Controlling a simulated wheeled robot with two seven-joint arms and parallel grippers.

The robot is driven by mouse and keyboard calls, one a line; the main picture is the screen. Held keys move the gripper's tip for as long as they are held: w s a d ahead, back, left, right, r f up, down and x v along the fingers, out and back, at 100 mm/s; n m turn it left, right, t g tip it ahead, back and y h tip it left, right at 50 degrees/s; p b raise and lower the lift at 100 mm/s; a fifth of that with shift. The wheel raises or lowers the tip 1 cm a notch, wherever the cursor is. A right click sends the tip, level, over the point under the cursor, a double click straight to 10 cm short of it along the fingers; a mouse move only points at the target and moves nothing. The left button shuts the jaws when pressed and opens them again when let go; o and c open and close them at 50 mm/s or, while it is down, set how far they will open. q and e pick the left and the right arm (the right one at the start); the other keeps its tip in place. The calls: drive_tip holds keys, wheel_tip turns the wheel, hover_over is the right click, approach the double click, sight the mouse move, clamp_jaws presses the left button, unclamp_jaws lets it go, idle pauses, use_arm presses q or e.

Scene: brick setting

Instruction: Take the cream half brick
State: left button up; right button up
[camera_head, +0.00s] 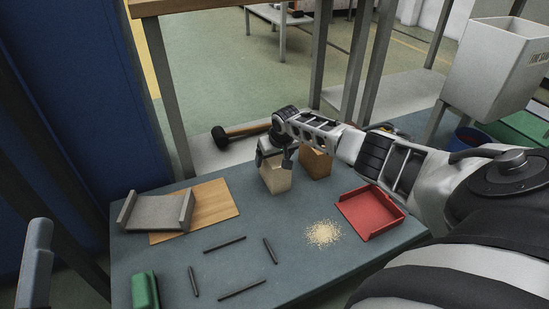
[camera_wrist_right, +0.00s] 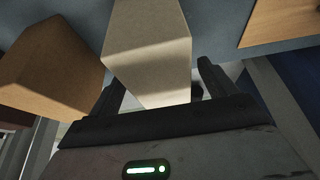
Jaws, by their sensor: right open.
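The cream half brick (camera_head: 276,180) stands upright near the far edge of the grey-blue work table (camera_head: 205,270). My right gripper (camera_head: 273,157) is over the top of this brick, with its fingers apart. In the right wrist view the cream half brick (camera_wrist_right: 148,45) reaches in between the two open fingers of the right gripper (camera_wrist_right: 162,85). I see a gap on the right finger's side, and I cannot tell whether either finger touches. My left gripper is not in view.
A brown brick (camera_head: 316,163) stands close to the right of the cream one. A red tray (camera_head: 370,214), a sandy pile (camera_head: 323,234), several dark rods (camera_head: 225,244), a grey channel piece (camera_head: 158,213) on a wooden board (camera_head: 213,205) and a green block (camera_head: 144,290) lie around. A mallet (camera_head: 240,132) lies behind.

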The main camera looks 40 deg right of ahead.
drive_tip(key=shift+f, duration=0.25)
drive_tip(key=c, duration=1.6)
drive_tip(key=shift+w, duration=0.1)
clamp_jaws()
drive_tip(key=shift+r, duration=0.1)
